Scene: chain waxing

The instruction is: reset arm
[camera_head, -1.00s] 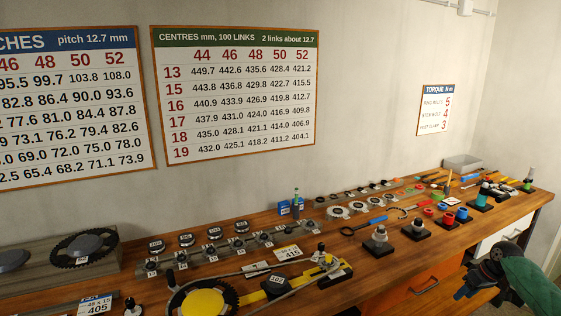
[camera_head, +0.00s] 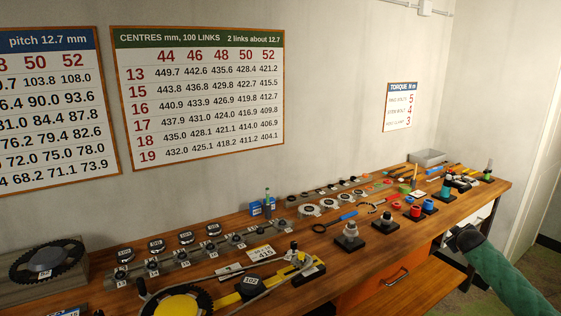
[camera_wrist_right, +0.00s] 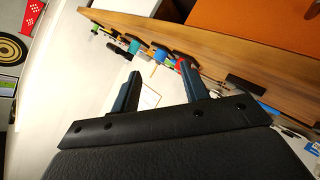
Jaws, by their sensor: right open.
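My right gripper (camera_wrist_right: 159,92) shows in the right wrist view with its two dark blue fingers spread apart. Nothing is between the fingers. It is in free air, with the bench and its tools beyond it. In the head view my right arm (camera_head: 503,274), in a green sleeve, stands at the lower right, off the bench's front edge. Its fingers cannot be made out there. My left gripper is not in view.
An orange drawer (camera_head: 378,286) is below. The floor right of the bench is clear.

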